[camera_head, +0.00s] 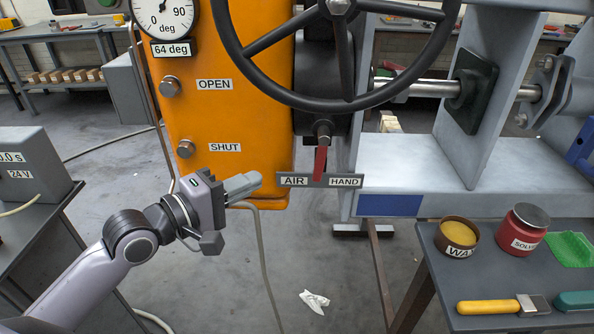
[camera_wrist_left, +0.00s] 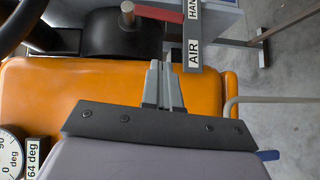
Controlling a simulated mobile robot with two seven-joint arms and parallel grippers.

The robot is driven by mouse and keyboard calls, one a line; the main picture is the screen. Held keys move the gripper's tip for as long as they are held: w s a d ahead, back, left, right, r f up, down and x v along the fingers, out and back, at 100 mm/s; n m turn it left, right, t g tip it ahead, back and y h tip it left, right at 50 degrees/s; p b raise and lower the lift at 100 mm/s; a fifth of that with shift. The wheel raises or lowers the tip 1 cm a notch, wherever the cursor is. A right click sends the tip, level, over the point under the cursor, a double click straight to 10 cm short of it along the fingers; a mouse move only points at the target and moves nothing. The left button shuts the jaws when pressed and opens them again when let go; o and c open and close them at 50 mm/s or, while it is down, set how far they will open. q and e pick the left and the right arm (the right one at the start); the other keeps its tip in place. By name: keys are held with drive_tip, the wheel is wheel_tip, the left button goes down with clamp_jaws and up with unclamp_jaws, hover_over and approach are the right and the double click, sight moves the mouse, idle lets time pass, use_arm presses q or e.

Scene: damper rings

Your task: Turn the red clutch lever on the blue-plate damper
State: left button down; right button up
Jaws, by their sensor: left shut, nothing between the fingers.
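The red clutch lever (camera_head: 320,163) hangs down from a short pivot below the black handwheel (camera_head: 345,95). Its tip is at the grey AIR/HAND label strip (camera_head: 319,180), near the gap between the two words. The lever also shows at the top of the left wrist view (camera_wrist_left: 160,13). A blue plate (camera_head: 389,205) is on the grey damper frame to the right. My left gripper (camera_head: 258,180) is shut and empty, in front of the orange housing's lower part. Its fingertips (camera_wrist_left: 163,66) point toward the label strip and are apart from the lever, to its left.
At right, a small table (camera_head: 440,250) holds a wax tin (camera_head: 457,236), a red solvent can (camera_head: 522,230) and a yellow-handled scraper (camera_head: 500,306).

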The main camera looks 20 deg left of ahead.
sight(320, 156)
use_arm(q)
drive_tip(key=w+d, duration=0.4)
drive_tip(key=w+d+f, duration=0.1)
drive_tip(key=w+d, duration=0.2)
drive_tip(key=shift+p, duration=0.4)
use_arm(e)
drive_tip(key=shift+r, duration=0.4)
